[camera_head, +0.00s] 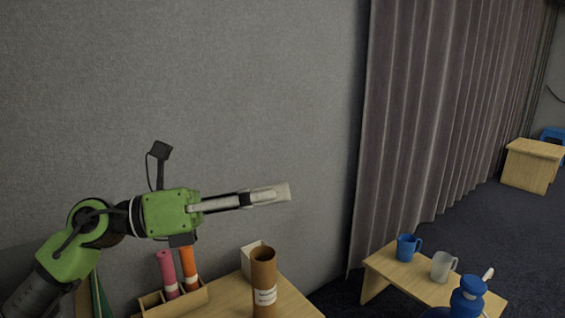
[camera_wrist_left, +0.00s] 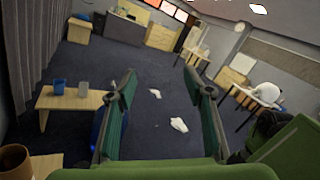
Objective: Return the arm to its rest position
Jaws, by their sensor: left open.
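My left arm comes in from the left in the head view, green and black. Its gripper (camera_head: 268,194) points right, raised above a wooden table (camera_head: 290,301), with nothing in it. In the left wrist view the two fingers of the left gripper (camera_wrist_left: 160,92) stand wide apart with only floor and room seen between them. My right gripper is not in view.
Below the arm are a brown tube (camera_head: 263,275), a pink roll (camera_head: 167,272), an orange roll (camera_head: 188,266) and a white box (camera_head: 249,258). A grey wall stands behind.

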